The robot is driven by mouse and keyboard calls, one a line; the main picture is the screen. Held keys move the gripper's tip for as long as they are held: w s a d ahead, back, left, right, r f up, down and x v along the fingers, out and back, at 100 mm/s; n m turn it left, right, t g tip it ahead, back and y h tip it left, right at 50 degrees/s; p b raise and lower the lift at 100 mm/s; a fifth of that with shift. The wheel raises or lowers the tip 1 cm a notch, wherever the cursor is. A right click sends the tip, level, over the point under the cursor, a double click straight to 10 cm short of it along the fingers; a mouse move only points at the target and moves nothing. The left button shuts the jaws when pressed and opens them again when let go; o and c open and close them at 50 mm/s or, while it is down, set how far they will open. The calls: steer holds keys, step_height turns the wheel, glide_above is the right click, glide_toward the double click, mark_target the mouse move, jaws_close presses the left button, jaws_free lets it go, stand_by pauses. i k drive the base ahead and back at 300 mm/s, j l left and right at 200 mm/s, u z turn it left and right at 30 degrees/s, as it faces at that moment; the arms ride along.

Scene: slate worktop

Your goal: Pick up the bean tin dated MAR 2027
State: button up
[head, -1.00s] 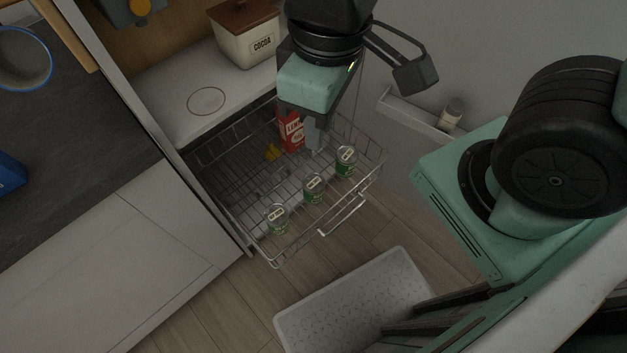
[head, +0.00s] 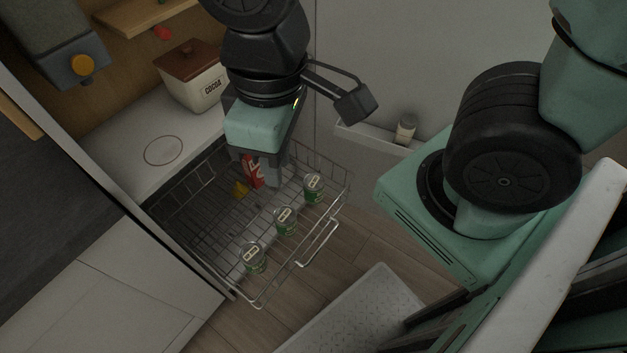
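Three green-labelled tins with pale date labels on their lids stand upright in a row in the pulled-out wire basket (head: 190,222): the near-left tin (head: 252,257), the middle tin (head: 285,221) and the far-right tin (head: 313,187). The dates are too small to read, so I cannot tell which is MAR 2027. My gripper (head: 262,180) points down over the back part of the basket, left of the far-right tin and apart from the tins. Its fingers are partly hidden, and I cannot tell how far apart they are.
A red carton (head: 252,170) stands in the basket right by my gripper, partly hidden. A small yellow object (head: 240,188) lies beside it. A cocoa canister (head: 193,77) stands on the white shelf behind. A small jar (head: 405,128) sits on a wall ledge at right.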

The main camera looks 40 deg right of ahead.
mark_target(285, 216)
steer(key=j+u, duration=0.2)
steer(key=k+j+u, duration=0.2)
steer(key=j, duration=0.15)
steer(key=j+z, duration=0.2)
steer(key=k+j+z, duration=0.25)
steer(key=j, duration=0.15)
steer(key=j+z, duration=0.1)
steer(key=z, duration=0.2)
steer(key=k+j+z, duration=0.1)
steer(key=z, duration=0.25)
